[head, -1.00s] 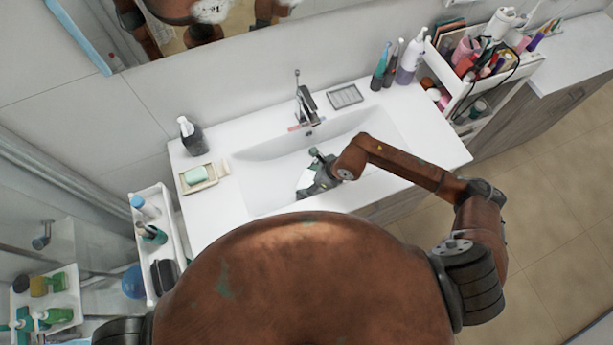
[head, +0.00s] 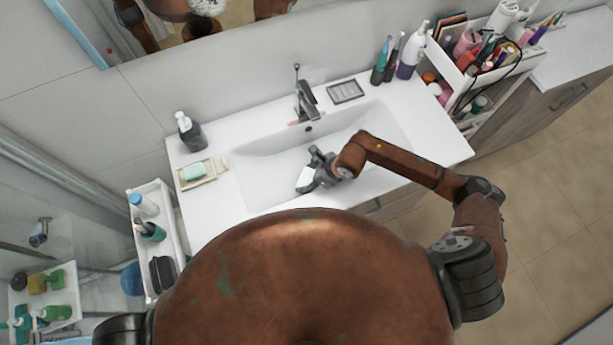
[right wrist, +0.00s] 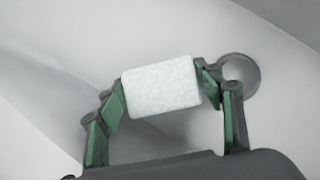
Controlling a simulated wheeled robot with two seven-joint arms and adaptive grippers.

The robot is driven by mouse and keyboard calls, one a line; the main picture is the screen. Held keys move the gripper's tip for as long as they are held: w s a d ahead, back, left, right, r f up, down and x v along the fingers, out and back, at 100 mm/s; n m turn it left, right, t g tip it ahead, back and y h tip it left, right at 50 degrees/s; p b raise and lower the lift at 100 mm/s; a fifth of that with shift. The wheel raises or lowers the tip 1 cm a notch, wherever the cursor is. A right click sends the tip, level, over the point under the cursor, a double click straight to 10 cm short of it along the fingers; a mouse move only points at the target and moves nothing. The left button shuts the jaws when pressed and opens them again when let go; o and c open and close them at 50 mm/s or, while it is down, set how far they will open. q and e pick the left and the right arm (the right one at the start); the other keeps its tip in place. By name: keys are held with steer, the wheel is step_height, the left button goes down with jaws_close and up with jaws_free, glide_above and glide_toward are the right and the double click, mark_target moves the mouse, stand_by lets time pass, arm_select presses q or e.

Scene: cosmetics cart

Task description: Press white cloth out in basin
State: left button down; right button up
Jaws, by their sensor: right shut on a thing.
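The white basin (head: 262,163) is sunk in the white counter below the faucet. My right gripper (head: 311,168) is down inside the basin. In the right wrist view, my right gripper (right wrist: 162,92) is shut on the white cloth (right wrist: 160,86), a small textured block with rounded edges held between its two green-padded fingers. The cloth (head: 305,179) shows partly at the fingers in the head view. The drain (right wrist: 240,73) is just right of the fingers in the right wrist view. I cannot tell whether the cloth touches the basin floor. My left gripper is not in view.
The faucet (head: 306,101) stands behind the basin. A soap dish (head: 200,174) and a dark pump bottle (head: 189,132) are at the left. A grey rack (head: 346,91) and several bottles stand at the back right. A mirror edge runs along the back wall.

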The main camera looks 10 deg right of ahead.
steer(key=shift+s+f+b, duration=0.1)
steer(key=shift+f+b, duration=0.35)
steer(key=shift+f, duration=0.2)
stand_by(1.0)
steer(key=shift+r, duration=0.1)
stand_by(2.4)
stand_by(0.6)
stand_by(0.4)
steer(key=shift+r+p, duration=1.7)
steer(key=shift+r, duration=1.2)
step_height(320, 180, up, 9)
steer(key=p, duration=0.5)
steer(key=shift+r, duration=0.15)
